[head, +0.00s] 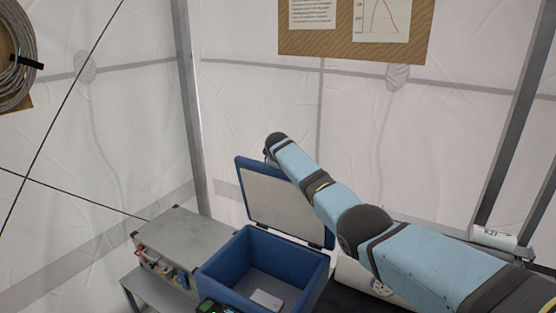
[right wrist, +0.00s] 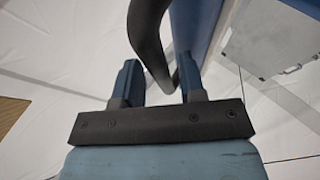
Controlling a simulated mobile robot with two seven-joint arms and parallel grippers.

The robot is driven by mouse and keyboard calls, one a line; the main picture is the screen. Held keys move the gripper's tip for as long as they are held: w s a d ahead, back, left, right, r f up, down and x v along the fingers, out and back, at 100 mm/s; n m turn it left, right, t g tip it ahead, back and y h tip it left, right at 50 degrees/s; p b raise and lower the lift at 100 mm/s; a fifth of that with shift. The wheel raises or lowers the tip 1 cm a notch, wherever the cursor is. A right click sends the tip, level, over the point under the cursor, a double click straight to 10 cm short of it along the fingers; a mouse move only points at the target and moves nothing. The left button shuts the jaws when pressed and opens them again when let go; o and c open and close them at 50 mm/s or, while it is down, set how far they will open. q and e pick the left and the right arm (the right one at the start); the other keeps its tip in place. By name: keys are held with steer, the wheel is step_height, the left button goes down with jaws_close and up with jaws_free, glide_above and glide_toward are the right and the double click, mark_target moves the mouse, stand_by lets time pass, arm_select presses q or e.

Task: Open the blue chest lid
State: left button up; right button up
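The blue chest (head: 212,272) stands at the bottom centre of the head view. Its lid (head: 283,204) is raised, standing up and tilted back, with its pale inner face showing. My right arm crosses in front of the lid to its upper left corner; the gripper there is hidden in the head view. In the right wrist view my right gripper (right wrist: 158,66) has its fingers apart, with a dark curved handle (right wrist: 146,30) between them, nearer the right finger. A blue surface (right wrist: 195,25), apparently the lid, is beside it.
A white flat item (head: 266,299) lies inside the chest. A grey metal case (head: 185,240) stands left of it; a grey surface shows in the right wrist view. A white cylinder (head: 493,238) is at the right. Tent walls close the back.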

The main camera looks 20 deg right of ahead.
steer(key=shift+s, duration=0.1)
steer(key=shift+s+a+r, duration=0.2)
steer(key=shift+s+r, duration=0.1)
steer(key=shift+s, duration=0.05)
steer(key=v, duration=1.2)
steer(key=shift+s+r, duration=0.25)
steer(key=shift+r, duration=0.05)
